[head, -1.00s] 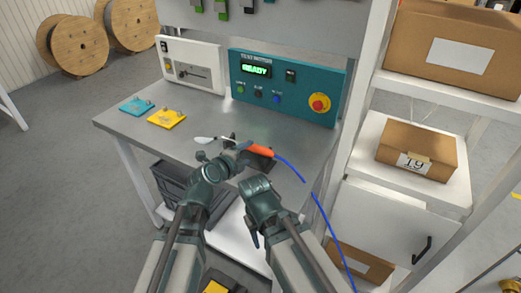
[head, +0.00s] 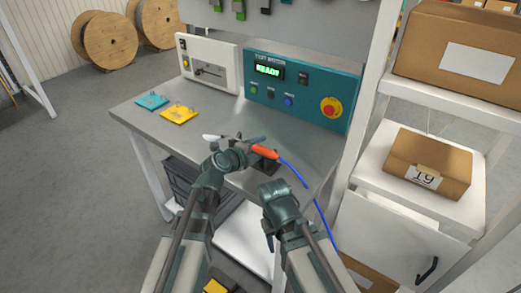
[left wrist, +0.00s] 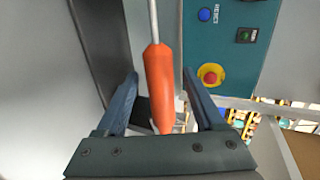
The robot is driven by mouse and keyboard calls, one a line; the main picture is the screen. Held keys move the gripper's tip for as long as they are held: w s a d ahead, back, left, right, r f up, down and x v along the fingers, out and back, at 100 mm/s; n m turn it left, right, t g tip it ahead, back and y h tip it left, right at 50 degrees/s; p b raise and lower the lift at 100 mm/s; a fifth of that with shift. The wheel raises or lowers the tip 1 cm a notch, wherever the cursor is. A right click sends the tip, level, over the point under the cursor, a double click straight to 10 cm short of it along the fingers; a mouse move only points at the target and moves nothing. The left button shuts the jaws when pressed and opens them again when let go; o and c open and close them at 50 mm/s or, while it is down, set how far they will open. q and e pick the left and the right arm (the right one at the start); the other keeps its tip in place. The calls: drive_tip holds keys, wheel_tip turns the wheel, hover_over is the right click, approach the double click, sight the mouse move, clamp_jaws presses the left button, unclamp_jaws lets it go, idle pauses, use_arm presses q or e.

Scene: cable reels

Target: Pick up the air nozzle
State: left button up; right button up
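The air nozzle has an orange handle (head: 264,152), a pale tip to its left and a blue hose trailing to the right. It is over the front of the grey bench (head: 225,125), by a dark stand (head: 268,164). My left gripper (head: 248,144) is at the handle. In the left wrist view the orange handle (left wrist: 160,90) lies between the two fingers of the open left gripper (left wrist: 162,90), with a gap visible on each side. My right gripper (head: 270,236) is low in front of the bench; its fingers do not show clearly.
A teal test station (head: 300,90) with a red button stands at the back of the bench. A yellow plate (head: 179,114) and a blue plate (head: 151,101) lie at the left. A white shelf with cardboard boxes (head: 430,165) is at the right.

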use_arm(q)
clamp_jaws()
drive_tip(key=shift+d+r, duration=0.1)
idle(0.3)
